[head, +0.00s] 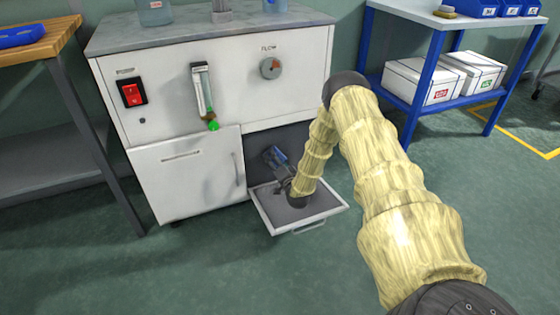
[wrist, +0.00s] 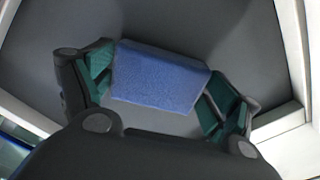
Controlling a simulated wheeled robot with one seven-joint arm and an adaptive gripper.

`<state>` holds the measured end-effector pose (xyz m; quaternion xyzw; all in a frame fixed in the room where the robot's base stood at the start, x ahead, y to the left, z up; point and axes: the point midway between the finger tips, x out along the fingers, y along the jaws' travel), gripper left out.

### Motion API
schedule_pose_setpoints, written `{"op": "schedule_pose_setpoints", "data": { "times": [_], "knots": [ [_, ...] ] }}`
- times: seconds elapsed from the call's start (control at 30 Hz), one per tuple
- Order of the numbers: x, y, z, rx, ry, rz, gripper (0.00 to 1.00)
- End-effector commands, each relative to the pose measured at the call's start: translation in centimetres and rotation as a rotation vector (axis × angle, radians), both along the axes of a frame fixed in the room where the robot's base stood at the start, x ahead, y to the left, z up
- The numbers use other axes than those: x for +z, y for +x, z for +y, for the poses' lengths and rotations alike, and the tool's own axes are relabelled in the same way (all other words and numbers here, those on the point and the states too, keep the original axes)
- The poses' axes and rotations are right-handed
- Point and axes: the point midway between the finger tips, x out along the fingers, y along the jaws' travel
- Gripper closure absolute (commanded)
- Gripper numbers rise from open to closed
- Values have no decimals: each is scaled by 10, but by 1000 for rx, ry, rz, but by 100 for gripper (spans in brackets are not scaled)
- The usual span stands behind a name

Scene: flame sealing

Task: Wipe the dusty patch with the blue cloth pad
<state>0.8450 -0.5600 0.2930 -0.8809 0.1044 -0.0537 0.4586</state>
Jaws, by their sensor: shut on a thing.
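The blue cloth pad (wrist: 158,78) is between the two fingers of my gripper (wrist: 158,85) in the wrist view, with a finger at each end of it. My gripper is shut on the pad. In the head view my gripper (head: 280,168) is at the opening in the lower right of the white cabinet, where a bit of blue shows. A grey surface lies beyond the pad in the wrist view; whether they touch, I cannot tell. I cannot clearly make out a dusty patch, though faint lighter smudges show on the grey surface.
The white cabinet (head: 180,75) has an open grey tray or flap (head: 325,203) with a pale rim below the opening. A closed door (head: 190,178) is left of it. A blue-framed shelf (head: 425,28) stands to the right. The green floor in front is clear.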

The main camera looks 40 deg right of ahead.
Motion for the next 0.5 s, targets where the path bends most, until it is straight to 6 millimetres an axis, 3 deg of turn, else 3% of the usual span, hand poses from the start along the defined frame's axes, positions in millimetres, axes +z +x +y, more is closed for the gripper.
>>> {"op": "schedule_pose_setpoints", "data": {
  "times": [0.2, 0.5],
  "knots": [
    [3, 5, 16, 2, 1, -5, 34],
    [2, 6, 24, 1, 0, -5, 34]
  ]
}}
